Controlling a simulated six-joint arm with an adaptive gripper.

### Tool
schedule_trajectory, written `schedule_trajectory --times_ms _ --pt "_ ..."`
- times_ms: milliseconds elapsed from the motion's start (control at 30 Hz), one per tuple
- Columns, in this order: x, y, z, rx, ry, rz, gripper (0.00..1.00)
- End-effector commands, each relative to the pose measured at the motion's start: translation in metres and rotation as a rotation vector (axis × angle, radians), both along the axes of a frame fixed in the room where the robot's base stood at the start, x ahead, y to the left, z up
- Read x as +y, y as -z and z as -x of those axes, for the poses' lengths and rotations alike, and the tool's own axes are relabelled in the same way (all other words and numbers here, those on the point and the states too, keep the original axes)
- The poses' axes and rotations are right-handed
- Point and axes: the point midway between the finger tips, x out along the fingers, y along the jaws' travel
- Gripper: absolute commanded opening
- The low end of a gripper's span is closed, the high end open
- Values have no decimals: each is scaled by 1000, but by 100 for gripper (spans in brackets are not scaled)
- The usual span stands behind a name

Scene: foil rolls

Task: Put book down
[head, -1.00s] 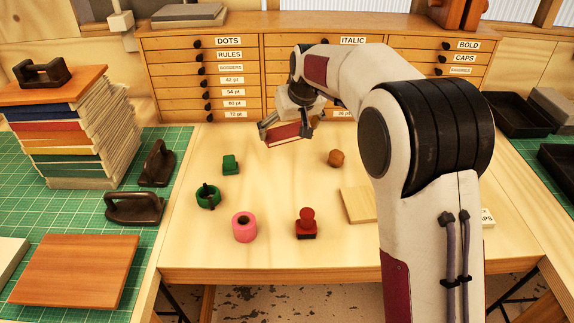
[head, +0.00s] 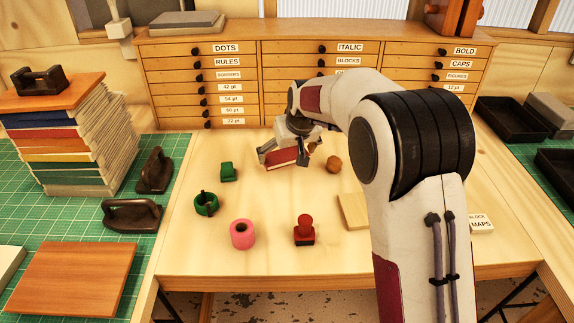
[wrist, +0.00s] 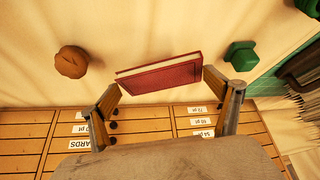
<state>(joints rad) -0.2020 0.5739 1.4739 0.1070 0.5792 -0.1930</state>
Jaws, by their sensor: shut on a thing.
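A small red book (head: 282,156) with pale page edges is between the fingers of my gripper (head: 288,157) in the head view, over the back middle of the wooden table (head: 190,255). In the wrist view the book (wrist: 160,76) lies across the space between the two fingertips of my gripper (wrist: 163,88). My gripper is shut on it. I cannot tell from these views exactly how far the book is above the table top.
A green block (head: 229,172) stands left of the book and a brown knob-like piece (head: 334,164) right of it. Nearer are a green ring (head: 206,203), pink roll (head: 242,234), red stamp (head: 304,231) and wooden block (head: 354,211). Drawers (head: 230,90) stand behind.

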Motion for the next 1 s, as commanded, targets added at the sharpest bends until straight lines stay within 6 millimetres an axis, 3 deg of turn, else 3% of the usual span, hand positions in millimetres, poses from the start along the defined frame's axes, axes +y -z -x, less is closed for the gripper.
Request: schedule_trajectory --times_ms 467,800,1000 --pt "0 7 0 -1 0 0 67" --pt "0 38 0 0 0 0 67" --pt "0 43 0 -1 0 1 67"
